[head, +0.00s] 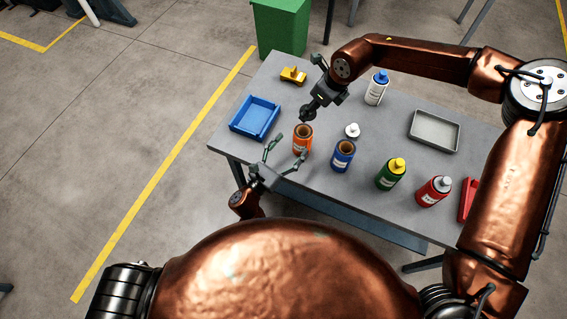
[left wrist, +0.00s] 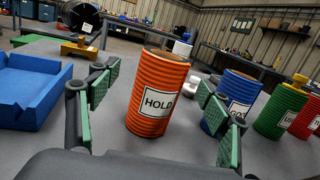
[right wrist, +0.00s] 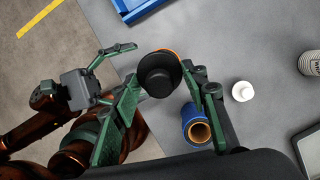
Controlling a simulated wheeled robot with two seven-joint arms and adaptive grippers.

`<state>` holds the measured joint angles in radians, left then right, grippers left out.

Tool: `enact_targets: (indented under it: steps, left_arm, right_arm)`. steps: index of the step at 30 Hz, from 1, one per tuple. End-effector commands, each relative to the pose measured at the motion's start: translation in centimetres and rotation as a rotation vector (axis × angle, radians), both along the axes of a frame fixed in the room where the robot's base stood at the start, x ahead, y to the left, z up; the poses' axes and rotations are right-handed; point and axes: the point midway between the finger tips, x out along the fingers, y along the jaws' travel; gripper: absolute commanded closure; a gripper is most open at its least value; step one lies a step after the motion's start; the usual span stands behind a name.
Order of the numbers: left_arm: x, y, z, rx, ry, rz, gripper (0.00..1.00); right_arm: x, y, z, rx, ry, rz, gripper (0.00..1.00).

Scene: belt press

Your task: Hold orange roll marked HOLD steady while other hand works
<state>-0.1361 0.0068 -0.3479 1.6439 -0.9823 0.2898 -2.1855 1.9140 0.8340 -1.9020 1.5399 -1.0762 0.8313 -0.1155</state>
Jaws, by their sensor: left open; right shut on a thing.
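The orange roll marked HOLD (head: 302,141) stands upright on the grey table and shows in the left wrist view (left wrist: 158,90) with its label facing me. My left gripper (head: 291,146) is open, its fingers pointing at the roll from the near left, with gaps on both sides and no contact visible. My right gripper (head: 309,108) is shut on a dark round piece (right wrist: 159,74), held just above the orange roll. In the right wrist view that piece hides most of the roll; only a bit of orange rim shows.
A blue roll (head: 343,155) stands close to the right of the orange one, with a white-capped jar (head: 352,131) behind. A blue tray (head: 255,118) and yellow piece (head: 293,76) lie left.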

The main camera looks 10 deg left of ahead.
Motion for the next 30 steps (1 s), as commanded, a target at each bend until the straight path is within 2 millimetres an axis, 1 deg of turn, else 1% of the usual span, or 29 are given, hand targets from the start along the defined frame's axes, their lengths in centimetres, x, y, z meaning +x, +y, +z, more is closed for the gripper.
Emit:
enact_targets:
  steps: [1,3,6,9,11,14,16,24,30]
  left_arm:
    - [-1.3,0.5,-1.3,0.013,0.017,0.009,0.29]
    - [-2.6,1.1,-2.5,0.031,0.032,0.018,0.29]
    - [-4.0,1.5,-3.7,0.05,0.047,0.027,0.29]
    - [-4.5,1.7,-4.2,0.058,0.053,0.03,0.29]
    - [-4.4,1.6,-4.4,0.061,0.054,0.031,0.29]
    - [-3.6,1.1,-4.3,0.062,0.053,0.031,0.29]
    - [-2.6,0.6,-4.3,0.062,0.053,0.03,0.29]
    - [1.8,-1.9,-4.3,0.061,0.053,0.029,0.29]
    - [4.4,-3.3,-4.3,0.061,0.054,0.031,0.29]
  right_arm:
    - [0.0,0.0,0.0,0.0,0.0,0.0,0.76]
    - [0.0,0.0,0.0,0.0,0.0,0.001,0.76]
    - [0.0,0.0,0.0,0.0,0.0,0.001,0.76]
    - [0.0,0.0,0.0,0.0,0.0,0.001,0.76]
    - [0.0,0.0,0.0,0.0,0.0,0.001,0.76]
    - [0.0,0.0,0.0,0.0,0.0,0.001,0.76]
    - [0.0,0.1,0.0,0.0,0.0,0.001,0.76]
    - [0.0,0.0,0.0,0.0,0.0,0.0,0.76]
    - [0.0,0.0,0.0,0.0,0.0,0.0,0.76]
